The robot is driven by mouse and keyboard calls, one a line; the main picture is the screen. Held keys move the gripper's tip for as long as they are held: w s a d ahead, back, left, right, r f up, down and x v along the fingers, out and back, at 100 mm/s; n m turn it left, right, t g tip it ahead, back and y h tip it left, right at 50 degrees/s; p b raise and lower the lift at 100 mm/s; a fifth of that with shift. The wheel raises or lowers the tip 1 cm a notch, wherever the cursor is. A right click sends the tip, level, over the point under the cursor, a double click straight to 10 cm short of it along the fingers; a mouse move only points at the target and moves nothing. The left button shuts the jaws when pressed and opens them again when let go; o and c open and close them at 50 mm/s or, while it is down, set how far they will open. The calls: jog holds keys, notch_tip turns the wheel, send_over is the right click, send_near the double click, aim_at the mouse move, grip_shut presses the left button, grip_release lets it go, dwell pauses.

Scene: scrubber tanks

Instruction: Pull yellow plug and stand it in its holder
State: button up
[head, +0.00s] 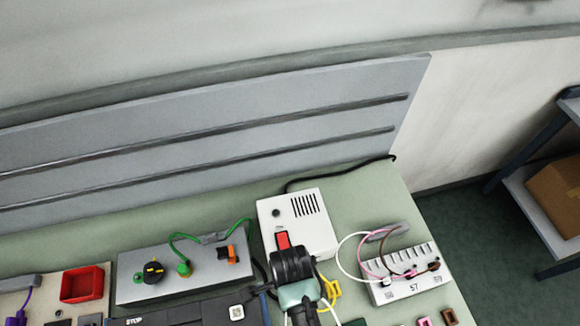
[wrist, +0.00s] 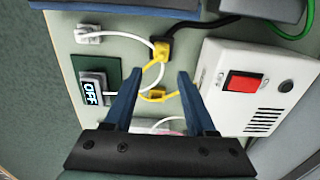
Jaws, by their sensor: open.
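My gripper (wrist: 160,73) is open in the wrist view, its two blue fingers apart with nothing clasped between them. A second yellow piece, perhaps the holder (wrist: 157,95), shows between the fingers, nearer the palm. A yellow strand or edge runs between the two pieces; which is plug and which is holder is not certain. In the head view, a yellow part (head: 331,291) shows just right of my wrist, which hides much of this area.
A white vented box with a red switch (wrist: 243,82) stands close to the right finger. An OFF display (wrist: 92,92) and white connector (wrist: 88,35) lie left. The head view shows a grey box with green cable (head: 150,288) and a white strip with several cables (head: 405,273).

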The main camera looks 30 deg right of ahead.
notch_tip(320, 180, down, 9)
jog(key=b, duration=0.7)
jog(key=shift+w, duration=0.1)
jog(key=shift+c, duration=0.2)
jog(key=shift+r, duration=0.1)
grip_shut()
dwell(1.1)
jog(key=shift+r+p, duration=2.5)
jog(key=shift+p, duration=0.15)
